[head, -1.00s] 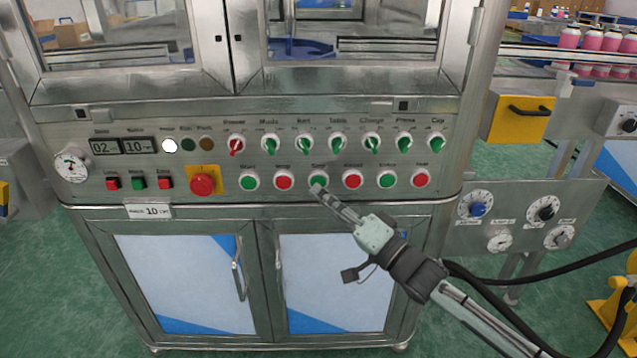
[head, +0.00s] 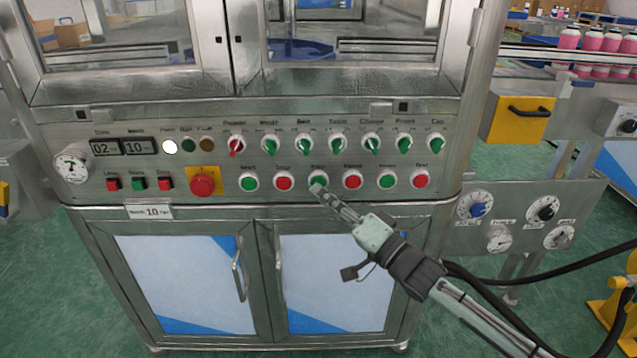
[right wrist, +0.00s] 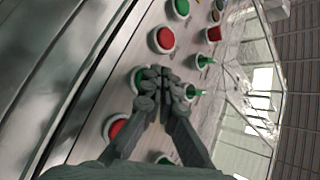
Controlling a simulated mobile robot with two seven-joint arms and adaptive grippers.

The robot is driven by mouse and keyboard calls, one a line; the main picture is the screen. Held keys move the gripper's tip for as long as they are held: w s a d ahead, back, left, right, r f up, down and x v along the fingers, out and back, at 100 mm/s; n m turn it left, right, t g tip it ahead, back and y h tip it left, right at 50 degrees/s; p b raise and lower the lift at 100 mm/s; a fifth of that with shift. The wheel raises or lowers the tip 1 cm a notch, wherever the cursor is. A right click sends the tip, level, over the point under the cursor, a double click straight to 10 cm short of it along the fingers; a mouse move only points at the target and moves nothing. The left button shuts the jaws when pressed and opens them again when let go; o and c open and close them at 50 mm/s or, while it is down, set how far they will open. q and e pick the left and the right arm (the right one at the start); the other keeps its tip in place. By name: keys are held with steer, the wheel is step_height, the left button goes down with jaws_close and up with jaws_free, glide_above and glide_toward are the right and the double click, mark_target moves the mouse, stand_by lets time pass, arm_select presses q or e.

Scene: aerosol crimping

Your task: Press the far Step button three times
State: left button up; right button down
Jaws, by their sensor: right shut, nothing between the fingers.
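The Step button (head: 318,178) is a round green button in a white ring, third from the left in the lower button row of the steel panel. Its small label is blurred. My right gripper (head: 317,188) is shut and empty, with its fingertips at the lower edge of this button. In the right wrist view the shut fingertips (right wrist: 163,78) partly cover a green button (right wrist: 138,78). I cannot tell whether they touch it or stop just short. My left gripper is not in view.
Red buttons flank it: one on the left (head: 284,180) and one on the right (head: 352,180). Green-handled selector knobs (head: 304,144) sit above. A red emergency button (head: 202,185) is further left. Cabinet doors with a handle (head: 238,270) lie below.

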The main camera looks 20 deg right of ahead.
steer(key=shift+w+d, duration=0.15)
steer(key=shift+w, duration=0.4)
stand_by(0.6)
steer(key=shift+s+r, duration=0.1)
steer(key=shift+s+a+p, duration=0.25)
steer(key=shift+s+p, duration=0.35)
steer(key=shift+s, duration=0.1)
steer(key=s+p, duration=0.1)
steer(key=s, duration=0.1)
steer(key=s+a, duration=0.1)
steer(key=s, duration=0.2)
steer(key=shift+a+p, duration=0.15)
steer(key=shift+p, duration=0.25)
steer(key=shift+w, duration=0.1)
stand_by(0.6)
